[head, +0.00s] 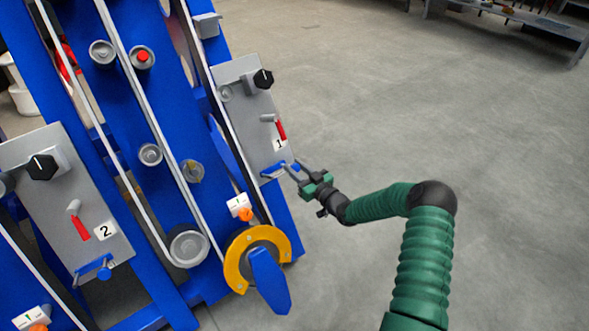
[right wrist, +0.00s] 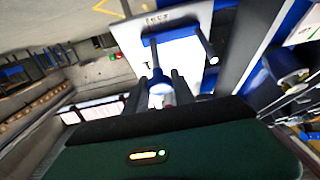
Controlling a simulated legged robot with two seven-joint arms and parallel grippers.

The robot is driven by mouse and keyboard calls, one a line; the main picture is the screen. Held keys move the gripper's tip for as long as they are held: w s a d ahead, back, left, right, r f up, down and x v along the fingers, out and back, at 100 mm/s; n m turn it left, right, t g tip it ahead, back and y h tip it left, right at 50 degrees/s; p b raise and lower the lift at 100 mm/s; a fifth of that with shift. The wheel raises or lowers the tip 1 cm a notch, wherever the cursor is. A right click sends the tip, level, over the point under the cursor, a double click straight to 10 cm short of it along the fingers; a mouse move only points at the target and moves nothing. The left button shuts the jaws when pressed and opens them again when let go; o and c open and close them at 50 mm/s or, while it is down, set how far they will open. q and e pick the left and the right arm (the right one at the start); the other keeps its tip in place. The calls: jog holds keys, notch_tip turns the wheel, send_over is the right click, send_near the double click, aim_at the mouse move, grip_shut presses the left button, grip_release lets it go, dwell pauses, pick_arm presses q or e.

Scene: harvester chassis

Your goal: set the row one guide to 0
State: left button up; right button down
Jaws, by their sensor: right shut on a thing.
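The row one panel (head: 240,115) is a grey plate marked 1 on the blue chassis. At its lower edge is the blue row one guide (head: 270,173), with a small handle sticking out to the right. My right gripper (head: 292,171) is at this guide, its fingers shut on the handle. In the right wrist view, the guide's blue part (right wrist: 180,31) lies against the pale plate, and a knob-like end (right wrist: 160,92) sits between my fingers. Small marks on the plate are too small to read. My left gripper is out of view.
Panel one also has a black knob (head: 263,78) and a red-handled lever (head: 281,130). The row two panel (head: 60,190) stands at left. A yellow ring with a blue paddle (head: 268,280) sits below my gripper. Open concrete floor (head: 430,100) lies to the right.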

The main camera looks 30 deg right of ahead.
aim_at(298, 166)
jog(key=c, duration=1.2)
grip_release()
jog(key=shift+d+r+h, duration=0.1)
jog(key=shift+d+h, duration=0.2)
jog(key=shift+d, duration=0.05)
jog(key=shift+c, duration=0.2)
jog(key=shift+o, duration=0.7)
jog(key=shift+d, duration=0.15)
jog(key=shift+s, duration=0.25)
jog(key=s+p, duration=0.1)
jog(key=s, duration=0.1)
jog(key=s+p, duration=0.2)
jog(key=s, duration=0.1)
jog(key=shift+s+d+r+p, duration=0.1)
jog(key=shift+s+r+p, duration=0.15)
jog(key=shift+s+p, duration=0.1)
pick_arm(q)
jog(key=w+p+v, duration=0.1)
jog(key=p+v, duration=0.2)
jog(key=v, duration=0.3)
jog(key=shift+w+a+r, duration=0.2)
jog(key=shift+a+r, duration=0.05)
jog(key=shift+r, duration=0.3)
pick_arm(e)
jog(key=s+d+f, duration=0.1)
jog(key=s, duration=0.9)
jog(key=shift+s, duration=0.35)
